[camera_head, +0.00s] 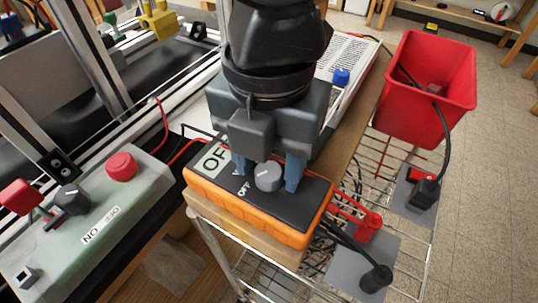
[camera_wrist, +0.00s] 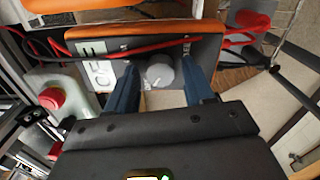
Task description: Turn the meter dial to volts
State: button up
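The orange-cased meter (camera_head: 285,232) lies on the cart top with its dark face up. Its grey round dial (camera_head: 267,177) carries a white pointer mark, and "OFF" lettering shows beside it. My gripper (camera_head: 266,178) points down over the meter, its two blue fingers on either side of the dial. In the wrist view the dial (camera_wrist: 159,74) sits between the open fingers, with a gap visible on each side. The meter's display (camera_wrist: 97,68) also reads "OF…", partly cut off. The volts mark is too small to read for certain.
A pale control box (camera_head: 95,225) with a red button (camera_head: 121,165) and a dark knob stands to the left. Red and black probes (camera_head: 365,222) lie right of the meter. A red bin (camera_head: 428,85) hangs at the cart's right. Red leads cross near the meter.

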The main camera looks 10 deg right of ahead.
jog(key=c, duration=0.8)
jog(key=shift+c, duration=0.2)
jog(key=shift+r+m+p, duration=0.1)
jog(key=shift+m+p, duration=0.25)
jog(key=shift+m, duration=0.05)
jog(key=shift+m+p, duration=0.75)
jog(key=shift+m, duration=0.15)
jog(key=m+p, duration=0.1)
jog(key=m, duration=0.1)
jog(key=shift+m+p, duration=0.35)
jog(key=shift+m, duration=0.05)
jog(key=m+p, duration=0.1)
jog(key=m, duration=0.2)
jog(key=shift+p, duration=0.4)
jog(key=shift+m+p, duration=0.75)
jog(key=shift+m, duration=0.95)
